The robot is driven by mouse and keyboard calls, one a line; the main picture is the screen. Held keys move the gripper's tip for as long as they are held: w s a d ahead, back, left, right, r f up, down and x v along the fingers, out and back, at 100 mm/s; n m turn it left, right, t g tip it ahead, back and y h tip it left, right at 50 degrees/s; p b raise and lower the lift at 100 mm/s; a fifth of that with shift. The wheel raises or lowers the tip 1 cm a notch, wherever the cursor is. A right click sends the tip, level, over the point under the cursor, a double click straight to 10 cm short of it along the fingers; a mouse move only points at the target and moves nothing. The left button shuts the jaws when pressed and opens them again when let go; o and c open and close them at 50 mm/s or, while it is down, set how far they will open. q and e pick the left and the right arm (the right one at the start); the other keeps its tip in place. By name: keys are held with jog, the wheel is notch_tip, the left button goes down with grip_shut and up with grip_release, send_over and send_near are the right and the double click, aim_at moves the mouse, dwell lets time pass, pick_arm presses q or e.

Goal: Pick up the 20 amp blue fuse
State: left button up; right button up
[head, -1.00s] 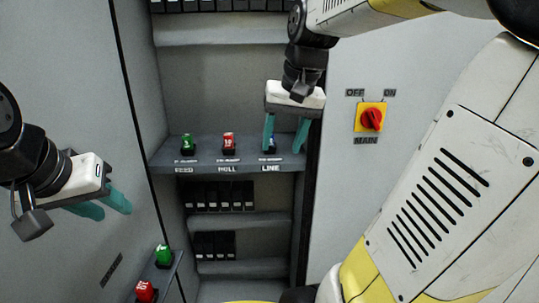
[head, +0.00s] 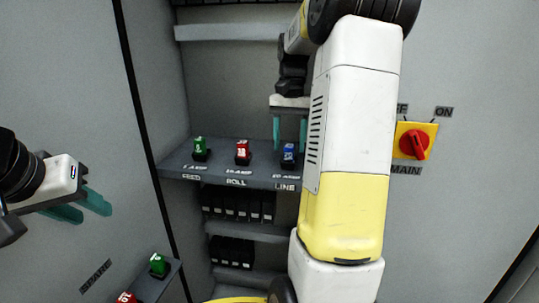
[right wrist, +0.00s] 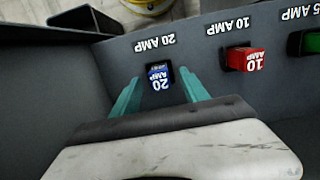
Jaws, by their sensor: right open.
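The blue 20 amp fuse (head: 289,152) stands in its holder at the LINE position, at the right end of the shelf (head: 225,172) in the cabinet. In the right wrist view the blue fuse (right wrist: 158,78) sits between the two teal fingers of my right gripper (right wrist: 155,95), with a gap on each side. In the head view my right gripper (head: 290,132) is open around or just behind the fuse, partly hidden by my arm. My left gripper (head: 95,208) is at the left with its teal fingers apart, away from the shelf and empty.
A red 10 amp fuse (head: 242,150) and a green fuse (head: 200,146) stand left of the blue one. A spare green fuse (head: 158,264) and red fuse (head: 127,298) sit on a lower-left ledge. The yellow MAIN switch (head: 415,141) is on the right panel.

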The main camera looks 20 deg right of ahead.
notch_tip(320, 180, down, 2)
jog(key=shift+s+f, duration=0.1)
jog(key=shift+s, duration=0.05)
jog(key=shift+a, duration=0.1)
grip_shut()
jog(key=shift+r, duration=0.2)
